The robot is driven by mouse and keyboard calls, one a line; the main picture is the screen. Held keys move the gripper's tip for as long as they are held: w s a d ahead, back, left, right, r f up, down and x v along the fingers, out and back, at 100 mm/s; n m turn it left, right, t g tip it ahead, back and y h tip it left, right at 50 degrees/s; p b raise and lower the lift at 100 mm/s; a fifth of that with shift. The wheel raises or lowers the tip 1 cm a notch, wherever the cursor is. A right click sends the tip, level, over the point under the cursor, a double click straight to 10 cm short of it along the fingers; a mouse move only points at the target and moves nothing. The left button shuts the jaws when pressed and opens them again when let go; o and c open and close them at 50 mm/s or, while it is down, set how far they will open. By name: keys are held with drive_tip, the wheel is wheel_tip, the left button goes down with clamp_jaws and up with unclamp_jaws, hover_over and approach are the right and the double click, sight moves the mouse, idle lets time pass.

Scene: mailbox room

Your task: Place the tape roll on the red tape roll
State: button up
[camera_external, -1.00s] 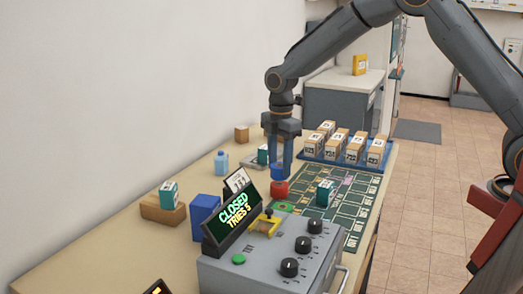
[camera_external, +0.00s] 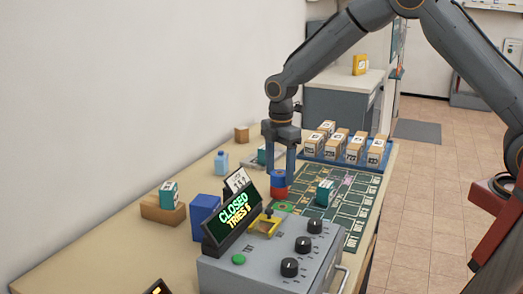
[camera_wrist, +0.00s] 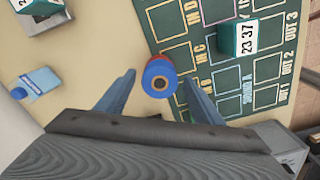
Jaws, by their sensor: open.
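A blue tape roll (camera_external: 278,178) sits on top of the red tape roll (camera_external: 279,191) on the table, beside the green mat. In the wrist view the blue roll (camera_wrist: 153,72) is seen from above with its dark centre hole, and a rim of the red roll (camera_wrist: 158,57) shows behind it. My gripper (camera_external: 280,168) points down over the stack. In the wrist view my gripper (camera_wrist: 158,97) is open, with one finger on each side of the blue roll and clear gaps between. The lower part of the red roll is hidden in the wrist view.
A control box (camera_external: 270,262) with knobs and a CLOSED sign (camera_external: 236,214) stands in front of the stack. A teal box (camera_external: 324,193) stands on the green mat (camera_external: 345,205). A blue tray (camera_external: 313,156) of several labelled boxes lies behind.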

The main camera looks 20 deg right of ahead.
sight(280, 173)
wheel_tip(280, 173, up, 12)
drive_tip(key=b, duration=0.3)
drive_tip(key=s+d+f+m, duration=0.25)
drive_tip(key=d+m, duration=0.35)
drive_tip(key=d, duration=0.6)
drive_tip(key=s+d+f+m, duration=0.2)
drive_tip(key=d+f+m, duration=0.25)
drive_tip(key=d, duration=0.75)
drive_tip(key=s+d+f+m, duration=0.2)
drive_tip(key=s+d+m, duration=0.3)
drive_tip(key=s+d, duration=0.1)
drive_tip(key=s+d+f+m, duration=0.2)
drive_tip(key=s+d+m, duration=0.4)
drive_tip(key=s+d, duration=0.1)
drive_tip(key=shift+s+d+f+t, duration=0.15)
drive_tip(key=shift+d+f+t, duration=0.2)
drive_tip(key=shift+d+t, duration=0.05)
